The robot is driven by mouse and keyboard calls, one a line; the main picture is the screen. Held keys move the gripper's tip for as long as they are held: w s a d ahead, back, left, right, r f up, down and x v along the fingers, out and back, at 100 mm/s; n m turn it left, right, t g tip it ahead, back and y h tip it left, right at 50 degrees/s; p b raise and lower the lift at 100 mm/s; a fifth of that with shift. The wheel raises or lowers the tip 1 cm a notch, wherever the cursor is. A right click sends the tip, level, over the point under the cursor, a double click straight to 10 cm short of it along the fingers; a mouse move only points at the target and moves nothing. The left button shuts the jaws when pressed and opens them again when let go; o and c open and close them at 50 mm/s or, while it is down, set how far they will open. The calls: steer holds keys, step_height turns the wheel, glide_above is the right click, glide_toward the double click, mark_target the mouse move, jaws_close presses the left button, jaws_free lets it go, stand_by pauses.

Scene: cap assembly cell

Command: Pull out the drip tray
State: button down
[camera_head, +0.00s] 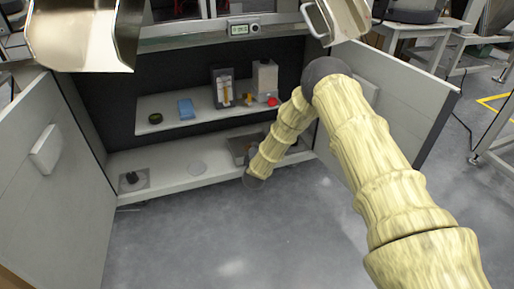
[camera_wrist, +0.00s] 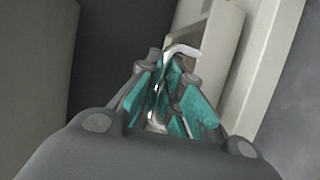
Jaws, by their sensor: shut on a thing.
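In the head view a low grey tray-like box (camera_head: 238,143), likely the drip tray, sits on the cabinet's bottom shelf, partly hidden behind my forearm. In the wrist view my gripper (camera_wrist: 176,90) has its teal fingers closed around a pale metal bar (camera_wrist: 184,49), which looks like a handle. A beige box-like part (camera_wrist: 212,28) stands just beyond the bar. My fingers hide most of the grip and where the bar joins.
Both cabinet doors (camera_head: 52,185) stand open. The middle shelf (camera_head: 160,127) holds a blue item (camera_head: 186,109), a black ring (camera_head: 155,118) and a red item (camera_head: 272,101). A black knob-like part (camera_head: 132,178) is at the bottom left. The floor in front is clear.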

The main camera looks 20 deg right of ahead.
steer(key=shift+s+r+p, duration=0.25)
steer(key=shift+s+p, duration=0.4)
steer(key=shift+p, duration=0.25)
steer(key=s+p, duration=1.2)
steer(key=s, duration=0.4)
steer(key=shift+s+d+f, duration=0.25)
steer(key=shift+s, duration=0.1)
steer(key=c, duration=1.8)
jaws_free()
steer(key=shift+c, duration=0.2)
steer(key=v, duration=1.2)
